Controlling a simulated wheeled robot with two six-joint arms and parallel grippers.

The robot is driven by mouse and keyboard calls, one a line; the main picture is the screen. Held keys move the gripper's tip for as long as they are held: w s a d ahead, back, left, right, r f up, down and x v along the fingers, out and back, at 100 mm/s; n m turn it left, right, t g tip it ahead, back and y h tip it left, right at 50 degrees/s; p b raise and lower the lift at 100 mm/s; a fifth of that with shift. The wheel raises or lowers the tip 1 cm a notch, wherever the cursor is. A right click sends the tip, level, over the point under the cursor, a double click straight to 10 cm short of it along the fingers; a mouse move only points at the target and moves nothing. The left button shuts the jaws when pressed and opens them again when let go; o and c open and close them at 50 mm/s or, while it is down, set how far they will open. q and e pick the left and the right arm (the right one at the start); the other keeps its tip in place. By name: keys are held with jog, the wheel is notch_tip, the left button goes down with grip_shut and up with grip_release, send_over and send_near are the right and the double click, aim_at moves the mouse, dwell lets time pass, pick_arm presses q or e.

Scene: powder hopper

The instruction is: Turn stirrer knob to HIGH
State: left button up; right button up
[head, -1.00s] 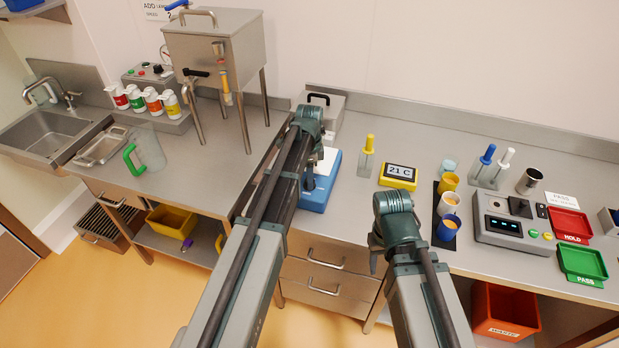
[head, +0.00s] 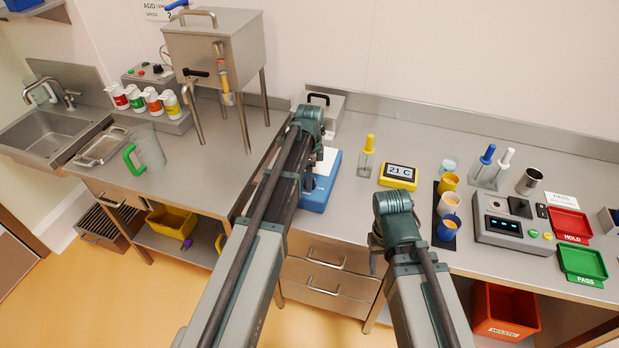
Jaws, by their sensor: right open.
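A grey control box (head: 150,75) stands at the back left beside the hopper. It carries a small red button, a green button and a dark knob (head: 157,69). The knob's labels and pointer are too small to read. The steel hopper (head: 215,50) stands on tall legs right of the box.
Several capped bottles (head: 137,99) stand in front of the control box. A jug with a green handle (head: 147,148) stands on the left counter. A blue device (head: 325,180) is partly behind my left arm. Cups, a tester (head: 510,228) and trays crowd the right counter.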

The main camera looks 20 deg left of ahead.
pick_arm(q)
jog(key=shift+o, duration=0.4)
jog(key=shift+r, duration=0.1)
notch_tip(320, 180, up, 14)
jog(key=p, duration=1.4)
jog(key=shift+w+f, duration=0.2)
jog(key=shift+w, duration=0.05)
jog(key=s+d+f+n+b, duration=0.4)
jog(key=s, duration=0.4)
jog(key=s+d+f+n+b, duration=0.4)
jog(key=s+d+f+b, duration=0.1)
jog(key=s, duration=0.3)
jog(key=s+d+f+n+y+b, duration=0.1)
jog(key=s+d+f+n+b, duration=0.2)
jog(key=s, duration=0.5)
jog(key=shift+s+d+f+n+b, duration=0.4)
jog(key=shift+d+f+b, duration=0.35)
jog(key=shift+b, duration=0.15)
